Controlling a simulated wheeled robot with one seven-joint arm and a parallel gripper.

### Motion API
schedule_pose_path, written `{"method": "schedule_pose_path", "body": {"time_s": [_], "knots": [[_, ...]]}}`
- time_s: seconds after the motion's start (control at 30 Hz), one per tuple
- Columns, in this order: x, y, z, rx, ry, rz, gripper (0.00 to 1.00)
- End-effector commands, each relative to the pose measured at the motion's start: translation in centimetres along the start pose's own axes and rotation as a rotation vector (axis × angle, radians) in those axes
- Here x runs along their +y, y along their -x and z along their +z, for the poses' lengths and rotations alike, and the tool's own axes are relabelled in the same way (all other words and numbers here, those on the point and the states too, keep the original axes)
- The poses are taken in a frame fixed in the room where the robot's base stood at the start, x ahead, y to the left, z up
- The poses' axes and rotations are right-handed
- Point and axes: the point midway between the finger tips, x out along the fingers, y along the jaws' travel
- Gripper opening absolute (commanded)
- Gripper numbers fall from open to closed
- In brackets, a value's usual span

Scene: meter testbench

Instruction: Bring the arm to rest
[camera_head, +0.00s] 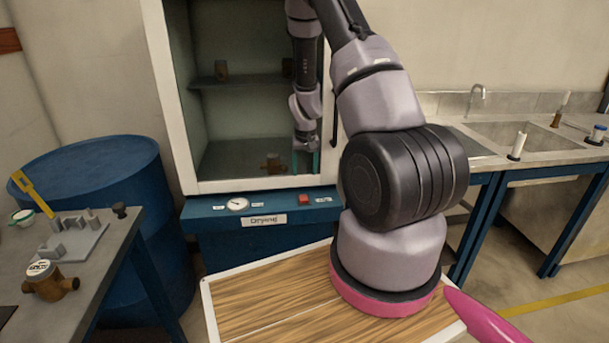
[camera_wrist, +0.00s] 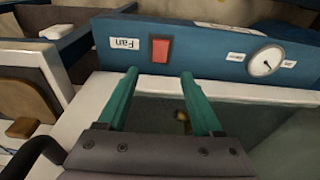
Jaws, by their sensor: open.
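My arm rises from its pink-ringed base, and its far end hangs down at the opening of the drying cabinet (camera_head: 167,90). My gripper (camera_head: 306,170) points downward with two teal fingers, close to the right side of the opening. The fingers are apart with nothing between them. In the wrist view, my gripper (camera_wrist: 160,76) shows against the cabinet's white front frame, below the red Fan switch (camera_wrist: 160,50). A brass-brown meter (camera_head: 272,163) stands on the cabinet floor left of the fingers, apart from them. In the wrist view, a small brass part (camera_wrist: 182,121) shows beyond them, partly hidden.
The cabinet shelf (camera_head: 235,82) bears a brown fitting (camera_head: 221,70). A blue drum (camera_head: 95,165) stands left. The left bench holds a grey fixture (camera_head: 72,240) and another meter (camera_head: 50,281). A sink counter (camera_head: 545,135) is at right. The wooden top (camera_head: 262,300) near my base is bare.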

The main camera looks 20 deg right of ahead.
Motion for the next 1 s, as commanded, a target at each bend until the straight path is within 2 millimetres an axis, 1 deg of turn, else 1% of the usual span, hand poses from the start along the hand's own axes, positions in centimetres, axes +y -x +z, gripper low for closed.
{"method": "schedule_pose_path", "body": {"time_s": [0.4,0.47,0.53,0.57,0.67,0.7,0.77,0.8,0.87,0.9,0.97,1.0], "knots": [[0.0,0.1,0.0,0.001,0.0,-0.001,0.68],[-0.2,0.6,-0.1,0.005,-0.002,-0.005,0.68],[-0.6,2.2,-0.4,0.018,-0.007,-0.018,0.68],[-0.9,3.1,-0.5,0.025,-0.01,-0.026,0.68],[-2.1,7.7,-0.7,0.057,-0.025,-0.063,0.68],[-2.6,9.9,-0.7,0.073,-0.032,-0.081,0.68],[-3.3,13.2,-0.3,0.094,-0.041,-0.107,0.68],[-3.8,15.3,0.1,0.107,-0.047,-0.124,0.68],[-4.3,18.4,0.8,0.128,-0.054,-0.149,0.68],[-4.7,20.4,1.4,0.14,-0.058,-0.165,0.68],[-5.1,23.4,2.4,0.16,-0.064,-0.187,0.68],[-5.3,25.2,3.1,0.173,-0.067,-0.202,0.68]]}}
